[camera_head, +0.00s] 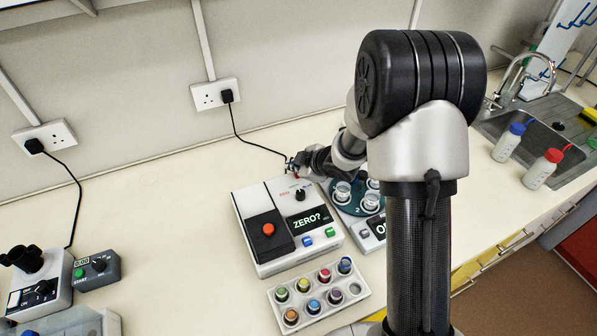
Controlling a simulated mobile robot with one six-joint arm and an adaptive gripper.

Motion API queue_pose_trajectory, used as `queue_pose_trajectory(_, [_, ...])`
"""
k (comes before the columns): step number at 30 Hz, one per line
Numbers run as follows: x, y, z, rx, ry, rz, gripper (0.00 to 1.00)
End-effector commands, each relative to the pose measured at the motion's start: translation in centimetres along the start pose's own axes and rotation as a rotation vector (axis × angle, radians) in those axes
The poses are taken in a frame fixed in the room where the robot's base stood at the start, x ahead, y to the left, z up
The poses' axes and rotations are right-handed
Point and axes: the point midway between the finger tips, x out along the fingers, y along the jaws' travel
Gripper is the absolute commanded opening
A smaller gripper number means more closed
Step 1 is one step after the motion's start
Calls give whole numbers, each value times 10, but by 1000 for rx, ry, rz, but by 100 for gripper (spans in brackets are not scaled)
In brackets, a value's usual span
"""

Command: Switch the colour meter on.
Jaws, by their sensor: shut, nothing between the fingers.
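The colour meter (275,251) is a white box on the bench. Its display (307,219) is lit and reads "ZERO?". A black panel with an orange-red knob (268,229) is on its left half. A black dial (300,195) sits above the display, and a blue and a green button (330,232) sit below it. My gripper (292,164) is shut and empty, at the meter's back right corner. A small red part shows just below its fingertips. Whether the fingers touch the meter cannot be told.
A rack (352,300) with several coloured caps stands in front of the meter. A round device with clear vessels (372,203) is close on the right, partly behind my arm. A black cable (240,133) runs to the wall socket.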

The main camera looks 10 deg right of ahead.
Motion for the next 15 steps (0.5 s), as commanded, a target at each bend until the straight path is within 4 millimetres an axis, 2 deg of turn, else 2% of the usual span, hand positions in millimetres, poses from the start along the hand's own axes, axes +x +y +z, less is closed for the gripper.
queue_pose_trajectory(6, [-10, 7, -7, 0, 0, 0, 0])
queue_pose_trajectory(15, [-10, 7, -7, 0, 0, 0, 0])
